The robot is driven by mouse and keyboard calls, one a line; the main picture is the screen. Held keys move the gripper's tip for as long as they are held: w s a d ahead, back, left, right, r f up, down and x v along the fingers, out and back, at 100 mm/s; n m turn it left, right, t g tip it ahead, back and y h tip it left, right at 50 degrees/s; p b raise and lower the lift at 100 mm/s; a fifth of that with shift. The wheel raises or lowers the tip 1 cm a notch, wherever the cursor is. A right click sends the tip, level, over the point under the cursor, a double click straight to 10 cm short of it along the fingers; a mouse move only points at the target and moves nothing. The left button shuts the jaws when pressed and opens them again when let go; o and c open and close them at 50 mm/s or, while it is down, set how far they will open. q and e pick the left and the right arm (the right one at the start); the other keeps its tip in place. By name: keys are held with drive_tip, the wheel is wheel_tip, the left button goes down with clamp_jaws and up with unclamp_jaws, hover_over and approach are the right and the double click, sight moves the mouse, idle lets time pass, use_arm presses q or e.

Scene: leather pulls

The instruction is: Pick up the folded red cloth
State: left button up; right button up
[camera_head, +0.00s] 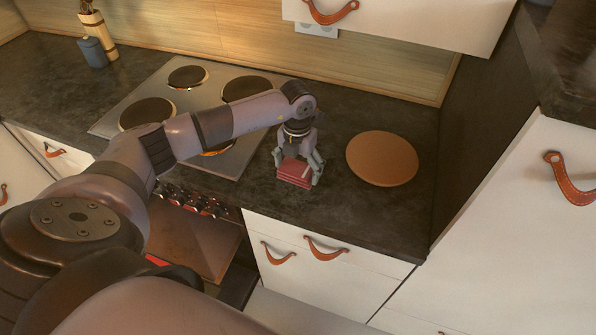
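The folded red cloth (294,173) lies on the dark countertop (345,215), between the stove and a round brown board. My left gripper (298,173) points down over it, with one finger on each side of the cloth. The fingers are spread about as wide as the cloth. I cannot tell whether they press on it. The cloth appears to rest on the counter. My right gripper is not in view.
A stove top (215,115) with several round plates lies to the left. The round brown board (382,158) lies to the right. A blue-grey canister (93,52) and a utensil holder (98,28) stand at the back left. A tall white cabinet (515,235) bounds the right side.

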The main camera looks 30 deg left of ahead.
sight(297, 169)
use_arm(q)
drive_tip(key=c, duration=0.4)
drive_tip(key=shift+r, duration=0.15)
wheel_tip(297, 169, up, 20)
drive_tip(key=b, duration=0.3)
drive_tip(key=shift+b, duration=0.4)
